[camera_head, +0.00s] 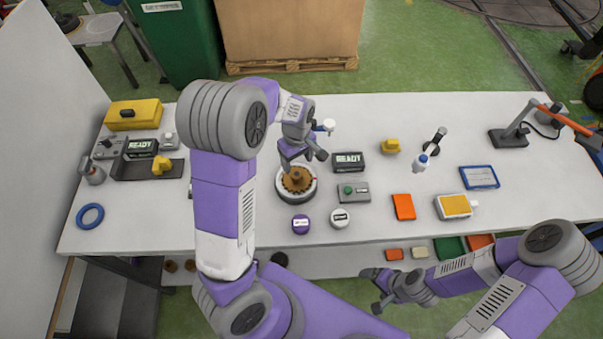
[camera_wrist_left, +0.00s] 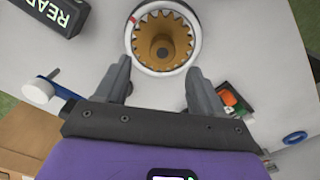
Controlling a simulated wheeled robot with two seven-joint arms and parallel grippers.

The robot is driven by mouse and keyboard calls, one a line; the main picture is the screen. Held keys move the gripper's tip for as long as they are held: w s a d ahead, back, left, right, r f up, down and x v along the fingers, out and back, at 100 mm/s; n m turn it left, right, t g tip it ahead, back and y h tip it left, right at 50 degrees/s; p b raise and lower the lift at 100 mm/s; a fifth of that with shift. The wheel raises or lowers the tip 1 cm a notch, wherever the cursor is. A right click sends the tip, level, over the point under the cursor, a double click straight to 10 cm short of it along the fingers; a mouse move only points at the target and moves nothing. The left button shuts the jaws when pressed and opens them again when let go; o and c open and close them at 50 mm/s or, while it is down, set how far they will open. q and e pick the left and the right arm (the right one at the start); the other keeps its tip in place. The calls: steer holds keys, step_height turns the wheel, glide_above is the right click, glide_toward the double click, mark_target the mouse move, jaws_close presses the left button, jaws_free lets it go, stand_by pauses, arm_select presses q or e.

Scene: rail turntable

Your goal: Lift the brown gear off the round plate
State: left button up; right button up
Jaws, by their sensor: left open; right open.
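The brown gear (camera_head: 297,178) sits on the round plate (camera_head: 297,196), a white-rimmed disc on the table. In the left wrist view the gear (camera_wrist_left: 161,26) shows its teeth and a central brown hub, inside the ring of the plate (camera_wrist_left: 144,66). My left gripper (camera_head: 302,157) is above the gear in the head view. In the left wrist view its two fingers (camera_wrist_left: 158,75) are apart, with nothing between them, and the gear lies beyond their tips. My right gripper (camera_head: 375,290) is in front of the table's front edge, low and away from the gear.
A black READY display (camera_head: 349,161) and a grey box with a green button (camera_head: 353,191) stand right of the plate. An orange block (camera_head: 403,206) lies further right.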

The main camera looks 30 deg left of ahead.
mark_target(297, 174)
arm_select(q)
steer(key=f, duration=0.6)
steer(key=shift+s+a, duration=0.1)
steer(key=shift+s, duration=0.15)
steer(key=shift+w+f, duration=0.1)
steer(key=shift+f, duration=0.4)
steer(key=shift+r, duration=0.1)
jaws_close()
